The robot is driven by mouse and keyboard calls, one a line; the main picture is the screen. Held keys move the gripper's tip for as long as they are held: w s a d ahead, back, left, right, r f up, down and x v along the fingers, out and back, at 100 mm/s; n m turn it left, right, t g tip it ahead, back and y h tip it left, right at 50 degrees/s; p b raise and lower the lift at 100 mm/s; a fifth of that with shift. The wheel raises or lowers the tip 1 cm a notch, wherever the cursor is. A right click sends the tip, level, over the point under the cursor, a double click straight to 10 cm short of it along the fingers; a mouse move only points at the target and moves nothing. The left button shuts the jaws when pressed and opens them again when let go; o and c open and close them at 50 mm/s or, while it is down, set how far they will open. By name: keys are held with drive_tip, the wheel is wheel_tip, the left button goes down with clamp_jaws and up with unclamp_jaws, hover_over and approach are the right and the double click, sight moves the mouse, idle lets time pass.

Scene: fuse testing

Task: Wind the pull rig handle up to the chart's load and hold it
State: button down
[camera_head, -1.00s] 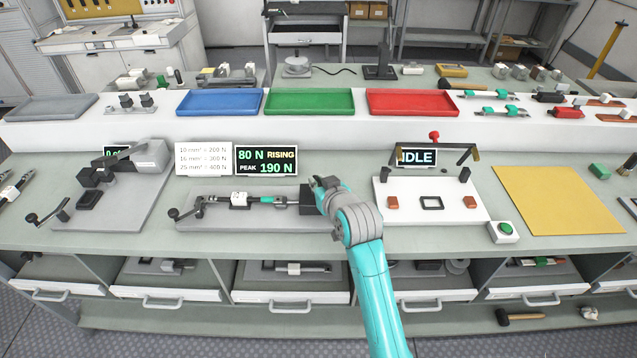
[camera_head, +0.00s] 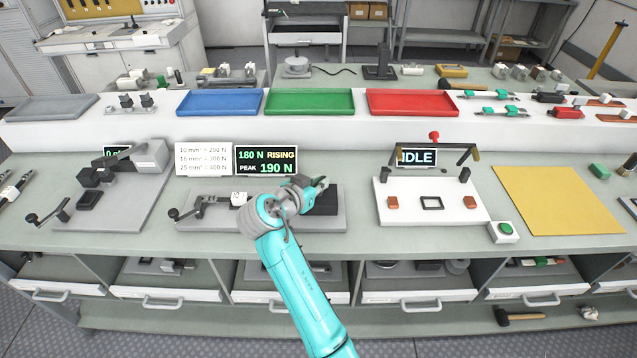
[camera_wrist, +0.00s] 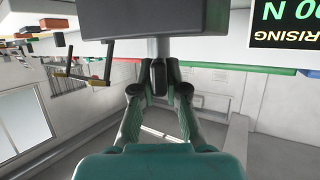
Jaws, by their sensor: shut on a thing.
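My gripper (camera_head: 318,184) is over the right end, by the dark block. In the wrist view, my gripper (camera_wrist: 159,78) is shut on a small dark grip (camera_wrist: 159,72) below a dark grey block (camera_wrist: 155,18). The chart (camera_head: 203,159) lists 10 mm² = 200 N, 16 mm² = 300 N, 25 mm² = 400 N. My arm hides the rig's middle.
A white fixture (camera_head: 430,215) with an IDLE display stands to the right, beside a green button (camera_head: 505,230) and a yellow mat (camera_head: 560,200). Another crank rig (camera_head: 140,195) is on the left. Blue, green and red trays line the raised shelf behind.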

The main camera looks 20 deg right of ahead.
drive_tip(key=m+g+h, duration=0.1)
drive_tip(key=m+g, duration=0.1)
drive_tip(key=m+g+h, duration=0.1)
drive_tip(key=m+g, duration=0.2)
drive_tip(key=shift+f+g+h, duration=0.1)
drive_tip(key=shift+g+h, duration=0.2)
drive_tip(key=shift+f+m, duration=0.1)
drive_tip(key=shift+m, duration=0.2)
drive_tip(key=c, duration=1.2)
unclamp_jaws()
drive_tip(key=shift+a+r, duration=0.3)
drive_tip(key=shift+a, duration=0.1)
drive_tip(key=v, duration=1.1)
drive_tip(key=shift+a+f, duration=0.1)
